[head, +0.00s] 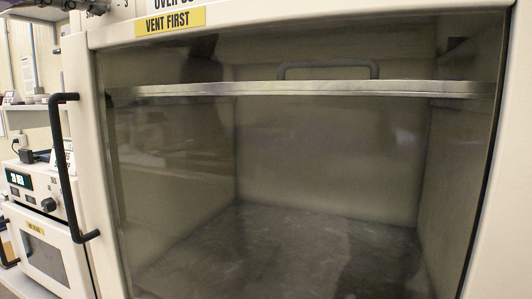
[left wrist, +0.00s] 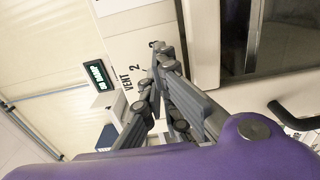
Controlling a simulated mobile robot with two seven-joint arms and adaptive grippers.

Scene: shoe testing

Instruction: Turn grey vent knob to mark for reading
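In the left wrist view, my left gripper (left wrist: 154,66) reaches over a pale panel with a printed "VENT 2" label (left wrist: 132,78). Its two dark fingers overlap in this view, so I cannot tell the gap between them or whether they touch anything. I cannot clearly make out the grey vent knob or its mark; the fingers cover part of the panel. In the head view, a pale cabinet (head: 81,130) carries a yellow "VENT FIRST" label (head: 170,20). A dark part (head: 97,6) at the top edge is cut off. My right gripper is not in view.
The cabinet's glass door (head: 310,180) is shut, with a black handle (head: 66,165) at its left. A metal shelf (head: 200,90) is inside. Left of it stand instruments, including one with a lit display (head: 19,179). Another lit display (left wrist: 97,75) shows in the left wrist view.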

